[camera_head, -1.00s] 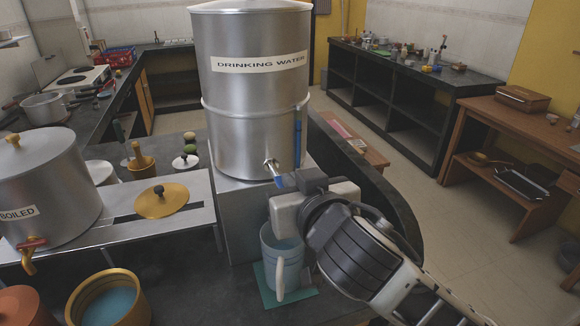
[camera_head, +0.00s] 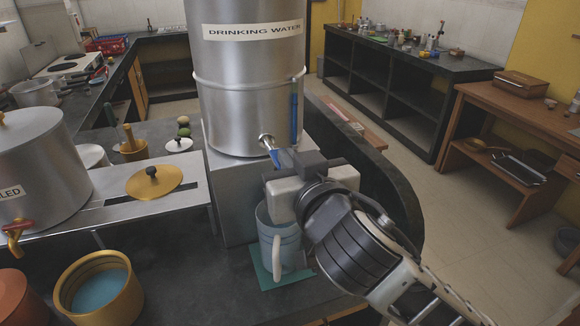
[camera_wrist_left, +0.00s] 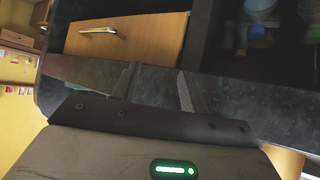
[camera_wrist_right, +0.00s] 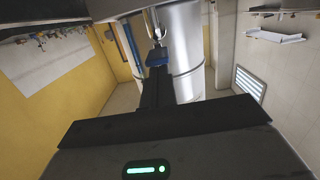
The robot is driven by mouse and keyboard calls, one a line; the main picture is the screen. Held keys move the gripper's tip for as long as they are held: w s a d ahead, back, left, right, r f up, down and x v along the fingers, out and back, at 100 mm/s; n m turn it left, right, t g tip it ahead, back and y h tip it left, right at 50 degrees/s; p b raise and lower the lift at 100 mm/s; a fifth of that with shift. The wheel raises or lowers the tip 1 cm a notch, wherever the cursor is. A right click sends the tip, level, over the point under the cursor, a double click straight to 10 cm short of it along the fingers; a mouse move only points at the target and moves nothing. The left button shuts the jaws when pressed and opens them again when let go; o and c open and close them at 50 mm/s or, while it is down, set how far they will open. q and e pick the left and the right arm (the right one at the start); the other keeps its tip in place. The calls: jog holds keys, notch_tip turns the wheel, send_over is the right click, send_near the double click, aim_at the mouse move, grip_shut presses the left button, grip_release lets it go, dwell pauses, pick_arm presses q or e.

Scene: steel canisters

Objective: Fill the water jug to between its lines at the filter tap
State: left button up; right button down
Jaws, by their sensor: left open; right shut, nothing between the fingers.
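The steel drinking water canister (camera_head: 248,95) stands on a grey block, with a small tap (camera_head: 266,141) low on its front. The tap has a blue lever (camera_head: 274,158), seen also in the right wrist view (camera_wrist_right: 157,57). My right gripper (camera_head: 288,163) is shut and empty, its fingertips close to the lever; contact is unclear. The bluish jug (camera_head: 290,240) stands upright below on a teal mat (camera_head: 265,277), its handle facing me. My gripper covers part of its top; its lines and water level cannot be made out. My left gripper (camera_wrist_left: 158,82) is open and empty, outside the head view.
A canister (camera_head: 40,160) with a red-handled tap stands at left, above a brass pot (camera_head: 98,290) of bluish water. A brass lid (camera_head: 154,182) lies on the steel shelf. The curved dark counter edge is right of the jug. A drawer front (camera_wrist_left: 130,35) is near my left gripper.

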pick_arm(q)
jog(key=shift+f, duration=0.25)
pick_arm(e)
jog(key=shift+f, duration=0.2)
pick_arm(q)
jog(key=shift+s+f+b, duration=0.15)
jog(key=shift+f+b, duration=0.3)
jog(key=shift+b, duration=0.6)
pick_arm(e)
jog(key=shift+s+f+t, duration=0.1)
jog(key=shift+f+t, duration=0.05)
jog(key=shift+t, duration=0.45)
